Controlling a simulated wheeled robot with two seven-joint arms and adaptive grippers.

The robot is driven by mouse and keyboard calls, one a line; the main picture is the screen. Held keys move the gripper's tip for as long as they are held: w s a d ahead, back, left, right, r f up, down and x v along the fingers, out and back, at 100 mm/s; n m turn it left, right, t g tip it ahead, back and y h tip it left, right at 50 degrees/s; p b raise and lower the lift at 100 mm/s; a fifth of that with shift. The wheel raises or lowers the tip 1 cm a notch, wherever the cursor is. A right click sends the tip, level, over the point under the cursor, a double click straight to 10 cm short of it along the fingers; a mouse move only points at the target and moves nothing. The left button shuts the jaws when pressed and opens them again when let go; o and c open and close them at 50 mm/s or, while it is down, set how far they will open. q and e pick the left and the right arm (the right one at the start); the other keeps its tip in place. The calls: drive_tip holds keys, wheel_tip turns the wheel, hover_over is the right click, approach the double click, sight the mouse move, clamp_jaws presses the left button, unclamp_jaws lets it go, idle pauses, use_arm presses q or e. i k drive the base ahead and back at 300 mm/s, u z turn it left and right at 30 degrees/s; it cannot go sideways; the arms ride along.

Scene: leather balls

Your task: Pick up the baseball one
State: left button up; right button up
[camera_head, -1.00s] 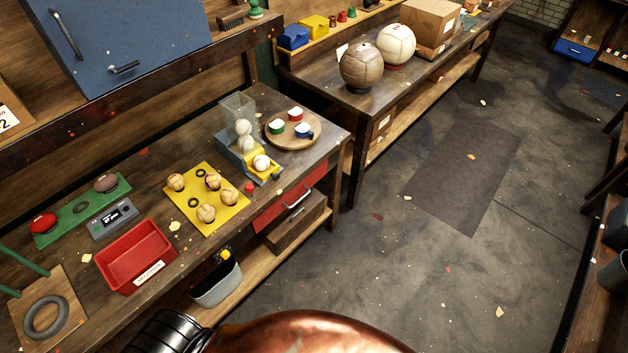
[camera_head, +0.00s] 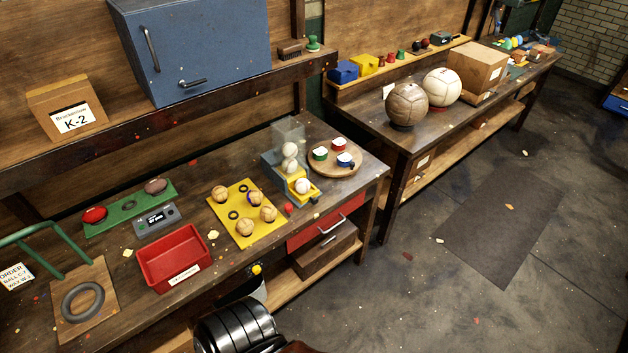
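White balls that look like baseballs are at a blue and yellow dispenser (camera_head: 272,172) on the near workbench. One white ball (camera_head: 303,186) rests in its yellow front tray, and more white balls (camera_head: 290,150) are stacked in the clear hopper above. Several tan stitched balls (camera_head: 245,226) sit on a yellow board (camera_head: 262,239) to the left of the dispenser. Neither of my grippers is in view. A black ribbed part of my own body shows at the bottom edge, well away from the balls.
A red bin (camera_head: 174,275), a green board (camera_head: 128,206) and a round wooden tray (camera_head: 350,170) with small cups share the bench. A blue cabinet (camera_head: 195,60) is above. Two large balls stand on the far bench (camera_head: 385,125). Floor at the right is open.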

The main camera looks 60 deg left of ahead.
sight(302, 186)
drive_tip(key=u, duration=0.2)
drive_tip(key=i, duration=1.8)
drive_tip(key=u, duration=0.9)
drive_tip(key=i, duration=1)
drive_tip(key=u, duration=1)
